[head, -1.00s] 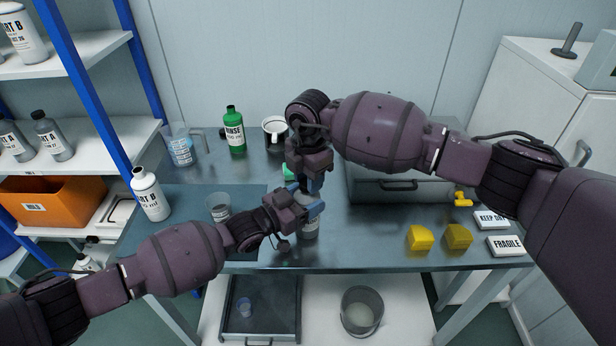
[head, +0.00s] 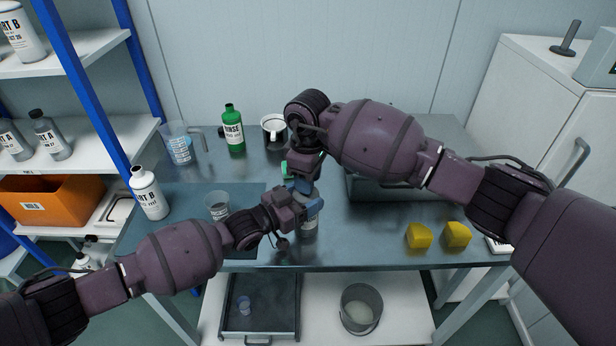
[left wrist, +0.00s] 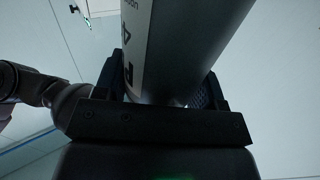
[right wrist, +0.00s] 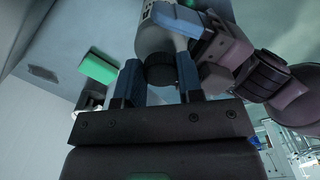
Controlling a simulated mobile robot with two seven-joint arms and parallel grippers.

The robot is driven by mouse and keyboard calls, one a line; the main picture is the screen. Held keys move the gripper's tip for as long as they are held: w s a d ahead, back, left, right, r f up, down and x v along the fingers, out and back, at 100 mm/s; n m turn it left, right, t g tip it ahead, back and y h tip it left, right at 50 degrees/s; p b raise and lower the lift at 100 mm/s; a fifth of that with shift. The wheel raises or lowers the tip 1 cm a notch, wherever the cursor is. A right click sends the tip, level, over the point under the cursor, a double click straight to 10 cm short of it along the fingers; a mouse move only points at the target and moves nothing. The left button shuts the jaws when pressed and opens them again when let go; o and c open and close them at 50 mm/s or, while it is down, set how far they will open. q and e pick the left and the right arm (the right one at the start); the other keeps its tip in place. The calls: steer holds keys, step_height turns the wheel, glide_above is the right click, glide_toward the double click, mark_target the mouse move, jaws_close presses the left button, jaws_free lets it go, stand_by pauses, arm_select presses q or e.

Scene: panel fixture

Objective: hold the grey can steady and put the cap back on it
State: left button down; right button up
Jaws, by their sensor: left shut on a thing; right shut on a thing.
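The grey can (head: 309,222) stands upright on the bench near its front edge, mostly hidden by my left gripper (head: 308,205). That gripper is shut on the can's side. In the left wrist view the can's labelled body (left wrist: 185,45) lies between the fingers. My right gripper (head: 303,185) is directly above the can, pointing down. In the right wrist view it is shut on the dark cap (right wrist: 160,72), which is at the top of the can (right wrist: 153,40). I cannot tell whether the cap is seated on the neck.
A cup (head: 217,206) and a white bottle (head: 149,192) are on the left. Two yellow blocks (head: 419,236) (head: 457,234) lie right. A grey case (head: 368,187) is behind my right arm.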

steer(key=o, duration=0.9)
steer(key=shift+r, duration=2.25)
steer(key=shift+c, duration=0.4)
